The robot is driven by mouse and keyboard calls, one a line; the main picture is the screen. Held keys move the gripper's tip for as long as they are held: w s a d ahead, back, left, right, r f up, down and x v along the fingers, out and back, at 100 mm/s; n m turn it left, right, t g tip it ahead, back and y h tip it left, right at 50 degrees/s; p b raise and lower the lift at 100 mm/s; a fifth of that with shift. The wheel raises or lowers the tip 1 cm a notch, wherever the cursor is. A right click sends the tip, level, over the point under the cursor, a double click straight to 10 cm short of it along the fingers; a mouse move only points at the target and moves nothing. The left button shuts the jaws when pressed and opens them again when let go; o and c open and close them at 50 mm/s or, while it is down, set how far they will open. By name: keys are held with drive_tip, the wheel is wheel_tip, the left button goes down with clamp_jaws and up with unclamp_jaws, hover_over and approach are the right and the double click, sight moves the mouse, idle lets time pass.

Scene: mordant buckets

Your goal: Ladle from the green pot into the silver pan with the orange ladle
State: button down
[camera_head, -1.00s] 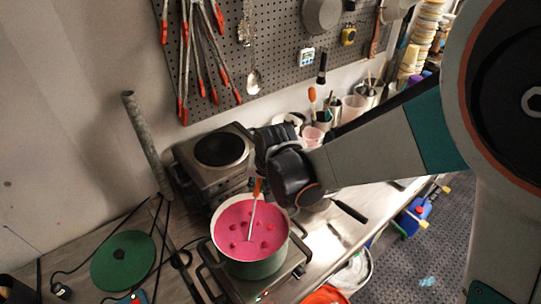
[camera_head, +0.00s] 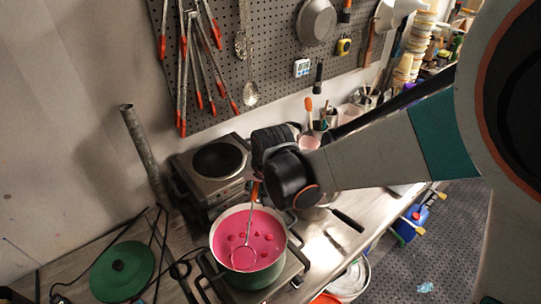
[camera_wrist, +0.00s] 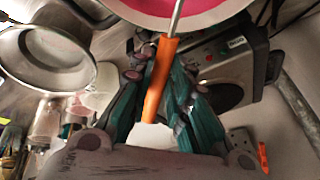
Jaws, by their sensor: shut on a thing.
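My gripper (camera_wrist: 160,84) is shut on the orange handle of the ladle (camera_wrist: 160,75); the body view shows it above the back rim of the pot, its fingers mostly hidden by my wrist. The ladle's thin metal shaft runs down into the green pot (camera_head: 262,276). Its round bowl (camera_head: 243,258) shows at the surface of the pink liquid (camera_head: 265,232), near the front left; its exact depth is unclear. The silver pan (camera_head: 313,213) stands right of the pot, partly hidden behind my wrist. It also shows in the wrist view (camera_wrist: 45,60).
The pot stands on a hot plate (camera_head: 292,270). A second hot plate (camera_head: 220,160) is behind it. A green lid (camera_head: 122,272) lies at left among black cables. The pan's black handle (camera_head: 347,220) points right. Cups and tools stand behind, below a pegboard (camera_head: 270,50).

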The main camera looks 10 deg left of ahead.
drive_tip(key=shift+r+p, duration=1.7)
drive_tip(key=shift+r, duration=1.35)
drive_tip(key=shift+w+r+g+p, duration=0.1)
drive_tip(key=shift+r+g+p, duration=0.45)
drive_tip(key=shift+r+g, duration=0.45)
drive_tip(key=shift+g, duration=0.3)
